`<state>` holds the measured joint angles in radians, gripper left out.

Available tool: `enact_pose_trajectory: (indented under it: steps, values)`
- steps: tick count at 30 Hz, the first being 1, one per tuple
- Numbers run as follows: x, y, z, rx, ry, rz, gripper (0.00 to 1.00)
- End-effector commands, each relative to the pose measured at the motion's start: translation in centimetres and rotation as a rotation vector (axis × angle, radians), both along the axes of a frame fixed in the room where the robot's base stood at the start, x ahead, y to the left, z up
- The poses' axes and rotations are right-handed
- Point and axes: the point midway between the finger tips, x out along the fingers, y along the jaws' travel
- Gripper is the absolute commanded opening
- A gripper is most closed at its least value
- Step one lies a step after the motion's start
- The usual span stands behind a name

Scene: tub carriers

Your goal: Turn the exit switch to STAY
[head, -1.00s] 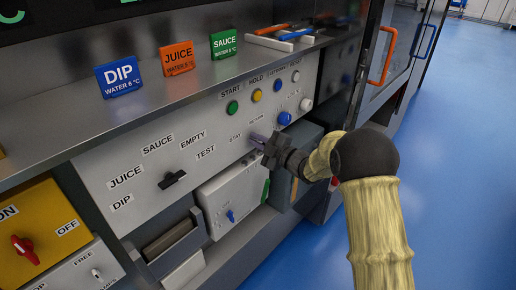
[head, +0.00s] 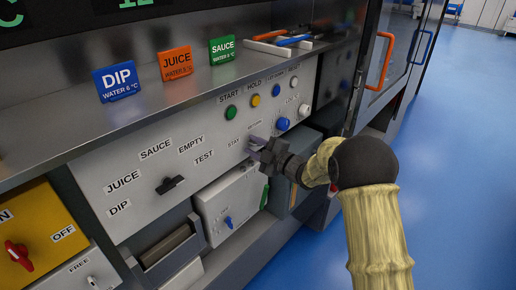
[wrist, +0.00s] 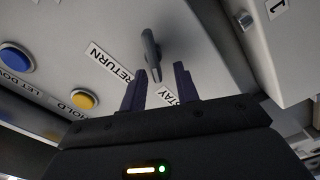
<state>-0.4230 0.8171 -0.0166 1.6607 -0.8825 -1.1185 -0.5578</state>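The exit switch (wrist: 151,48) is a small grey lever on the pale panel, in the wrist view between the RETURN label (wrist: 109,62) and the STAY label (wrist: 168,96). In the head view my gripper covers most or all of it, near the STAY label (head: 234,142) and RETURN label (head: 255,125). My gripper (wrist: 160,75) is open, its two dark fingers apart. The lever's lower end shows between the fingertips, nearer the left finger; I cannot tell whether they touch. My gripper (head: 258,147) is close to the panel in the head view.
Left on the same panel is a black selector knob (head: 170,184). Green (head: 231,113), yellow (head: 255,101) and blue (head: 283,124) buttons sit around my gripper. A shelf edge (head: 150,128) overhangs the panel. Blue floor (head: 450,200) is clear at right.

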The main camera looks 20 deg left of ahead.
Motion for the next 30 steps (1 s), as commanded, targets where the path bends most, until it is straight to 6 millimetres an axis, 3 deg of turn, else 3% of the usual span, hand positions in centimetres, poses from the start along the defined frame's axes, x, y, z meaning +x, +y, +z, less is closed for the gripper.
enact_pose_trajectory:
  steps: [8,30]
  values:
    - [-0.6,-2.3,0.0,0.0,0.0,-0.007,0.31]
    - [-6.3,-15.0,-0.1,-0.002,0.001,-0.001,0.31]
